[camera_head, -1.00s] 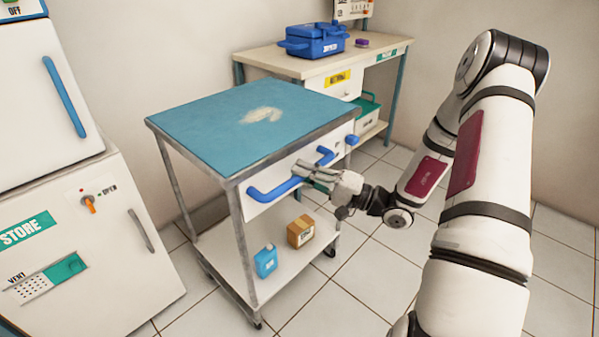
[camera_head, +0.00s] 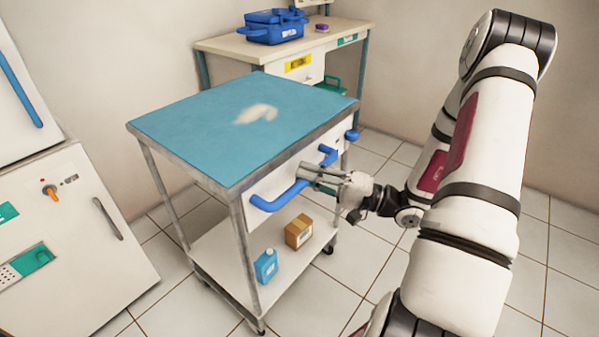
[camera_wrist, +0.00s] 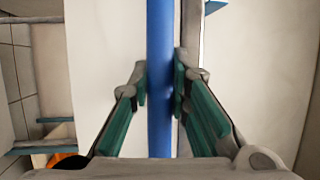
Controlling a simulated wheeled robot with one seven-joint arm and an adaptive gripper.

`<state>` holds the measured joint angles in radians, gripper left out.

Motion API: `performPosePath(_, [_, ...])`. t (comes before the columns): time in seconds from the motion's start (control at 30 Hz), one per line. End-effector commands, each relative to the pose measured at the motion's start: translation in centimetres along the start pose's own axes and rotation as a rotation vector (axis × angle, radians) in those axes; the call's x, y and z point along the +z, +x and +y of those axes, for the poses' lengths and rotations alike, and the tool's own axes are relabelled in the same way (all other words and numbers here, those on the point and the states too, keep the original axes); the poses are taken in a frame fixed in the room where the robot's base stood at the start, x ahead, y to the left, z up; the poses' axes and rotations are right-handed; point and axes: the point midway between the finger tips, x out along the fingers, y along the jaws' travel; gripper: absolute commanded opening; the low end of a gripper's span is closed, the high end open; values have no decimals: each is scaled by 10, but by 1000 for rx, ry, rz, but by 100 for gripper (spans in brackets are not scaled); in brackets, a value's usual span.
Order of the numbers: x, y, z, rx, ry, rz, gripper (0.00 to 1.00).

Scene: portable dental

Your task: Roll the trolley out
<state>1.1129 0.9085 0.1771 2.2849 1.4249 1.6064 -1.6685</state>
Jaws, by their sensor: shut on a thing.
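The trolley (camera_head: 190,128) has a blue top with a pale smudge, grey metal legs and a white lower shelf. A blue bar handle (camera_head: 280,200) runs along its front, and my gripper (camera_head: 312,174) is at the middle of that bar. In the wrist view the blue handle (camera_wrist: 160,40) runs upright between the finger pads of my gripper (camera_wrist: 160,92). The fingers are shut on it. A blue bottle (camera_head: 265,266) and a brown box (camera_head: 299,231) stand on the lower shelf. The gripper hides part of the handle.
A white cabinet (camera_head: 65,245) with an orange knob stands close on the left. A bench (camera_head: 225,44) with a blue case (camera_head: 274,27) stands behind the trolley.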

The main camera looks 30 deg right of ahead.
Motion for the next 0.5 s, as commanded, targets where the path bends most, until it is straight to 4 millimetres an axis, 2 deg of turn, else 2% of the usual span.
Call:
performPosePath(0.2, [3, -9, 0, 5, -1, 1, 0])
performPosePath(0.5, [4, -11, 0, 6, 0, 2, 0])
